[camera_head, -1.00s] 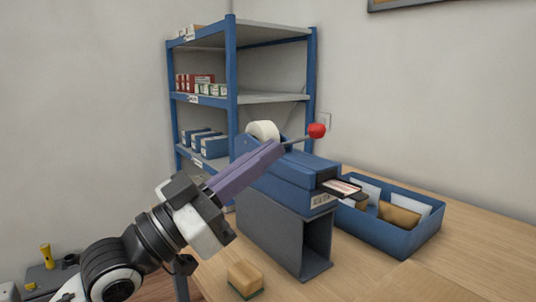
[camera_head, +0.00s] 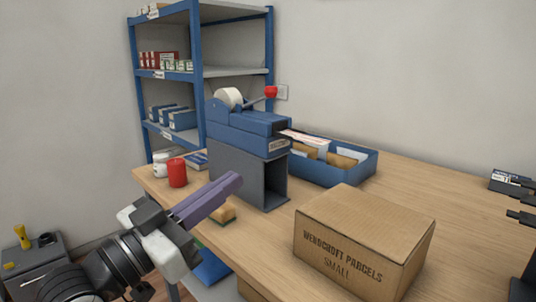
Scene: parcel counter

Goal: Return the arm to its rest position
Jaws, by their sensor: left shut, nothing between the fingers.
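My left gripper (camera_head: 238,181) reaches in from the lower left with its two long purple fingers closed together and nothing between them. Its arm is bent low at the left, in front of the table edge. The fingertips show in front of the grey stand (camera_head: 235,172) and overlap it in the picture; I cannot tell the exact gap. On the stand is a blue label dispenser (camera_head: 240,128) with a white roll (camera_head: 229,97) and a lever with a red knob (camera_head: 271,92). A printed label (camera_head: 305,137) sticks out of its right end.
A cardboard box (camera_head: 355,240) stands at the front of the table (camera_head: 440,190). A yellow sponge (camera_head: 223,213) lies below the fingers. A red cup-like item (camera_head: 177,173) stands left. A blue tray (camera_head: 350,170) and blue shelf (camera_head: 196,75) are behind. Dark equipment is at the right edge.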

